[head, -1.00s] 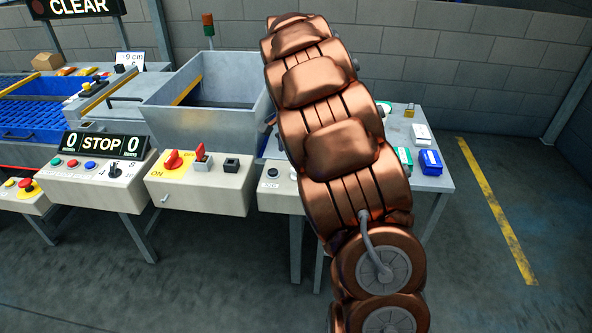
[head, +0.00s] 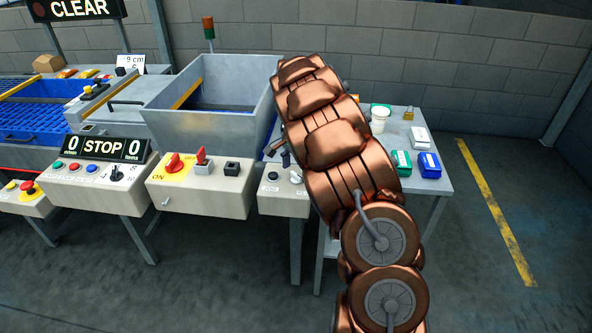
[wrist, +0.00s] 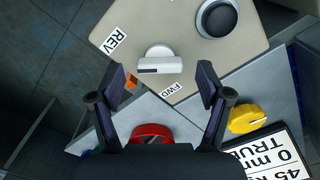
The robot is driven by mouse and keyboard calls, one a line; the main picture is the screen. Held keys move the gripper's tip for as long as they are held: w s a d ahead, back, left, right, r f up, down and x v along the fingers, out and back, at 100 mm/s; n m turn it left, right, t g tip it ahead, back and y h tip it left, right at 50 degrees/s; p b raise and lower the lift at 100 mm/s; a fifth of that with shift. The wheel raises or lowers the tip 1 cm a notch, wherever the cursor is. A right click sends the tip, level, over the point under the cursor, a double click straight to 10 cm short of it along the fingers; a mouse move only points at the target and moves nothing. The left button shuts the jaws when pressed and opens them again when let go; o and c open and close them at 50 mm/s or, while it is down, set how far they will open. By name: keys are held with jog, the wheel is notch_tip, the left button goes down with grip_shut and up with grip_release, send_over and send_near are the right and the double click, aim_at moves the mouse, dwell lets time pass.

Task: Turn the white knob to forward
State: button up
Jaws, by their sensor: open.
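The white knob (wrist: 160,65) is on a beige control box (wrist: 255,62) in the wrist view, its bar lying level across the picture. The REV label (wrist: 115,41) is at its upper left and the FWD label (wrist: 171,90) is below it. I cannot tell which setting it points to. My gripper (wrist: 162,82) is open, one finger on each side of the knob's lower edge in the picture, with gaps showing. In the head view the knob (head: 295,177) sits at the right of the box, partly beside my arm.
A round black button (wrist: 217,18) is beside the knob. In the head view, a metal hopper (head: 195,115) stands behind the boxes and a side table (head: 405,190) holds small items.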

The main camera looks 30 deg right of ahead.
jog(key=shift+f, duration=0.65)
jog(key=shift+c, duration=0.3)
jog(key=c, duration=1.1)
